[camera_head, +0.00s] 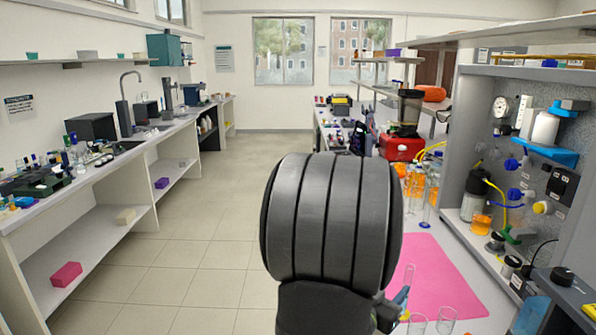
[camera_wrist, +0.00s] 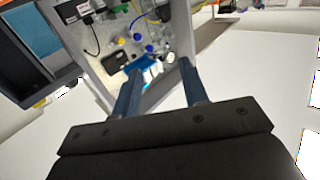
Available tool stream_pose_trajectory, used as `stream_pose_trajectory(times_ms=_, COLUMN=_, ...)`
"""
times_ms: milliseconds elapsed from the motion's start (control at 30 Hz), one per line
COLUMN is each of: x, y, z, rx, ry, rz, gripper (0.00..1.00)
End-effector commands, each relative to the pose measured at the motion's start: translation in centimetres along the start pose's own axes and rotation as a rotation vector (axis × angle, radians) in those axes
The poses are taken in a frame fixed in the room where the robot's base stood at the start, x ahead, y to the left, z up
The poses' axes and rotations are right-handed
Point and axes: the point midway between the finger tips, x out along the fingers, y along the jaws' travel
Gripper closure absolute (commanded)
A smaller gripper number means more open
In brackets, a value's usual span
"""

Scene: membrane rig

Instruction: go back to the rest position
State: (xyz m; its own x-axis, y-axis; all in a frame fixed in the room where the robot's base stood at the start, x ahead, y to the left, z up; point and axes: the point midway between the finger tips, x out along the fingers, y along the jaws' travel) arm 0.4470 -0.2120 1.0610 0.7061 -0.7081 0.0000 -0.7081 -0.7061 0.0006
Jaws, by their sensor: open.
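My gripper (camera_wrist: 160,67) shows in the wrist view with its two blue-grey fingers apart and nothing between them. Past the fingertips are a grey panel edge and the rig's wall of fittings (camera_wrist: 122,45), seen at a slant. In the head view my dark arm fills the lower middle and hides most of my gripper.
Glass beakers (camera_head: 446,318) stand near my gripper at the mat's front edge. Several orange-filled bottles (camera_head: 415,182) and a red-based machine (camera_head: 402,147) stand behind the mat. The membrane rig (camera_head: 540,190), with bottles and tubing, lines the right. The floor on the left is clear.

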Motion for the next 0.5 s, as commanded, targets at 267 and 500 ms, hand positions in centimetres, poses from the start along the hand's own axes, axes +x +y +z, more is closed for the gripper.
stream_pose_trajectory(times_ms=267, x=0.2, y=0.1, z=0.0, rx=0.0, ry=0.0, rz=0.004, gripper=0.6)
stream_pose_trajectory(times_ms=500, x=4.8, y=0.1, z=0.0, rx=0.001, ry=0.0, rz=0.003, gripper=0.6)
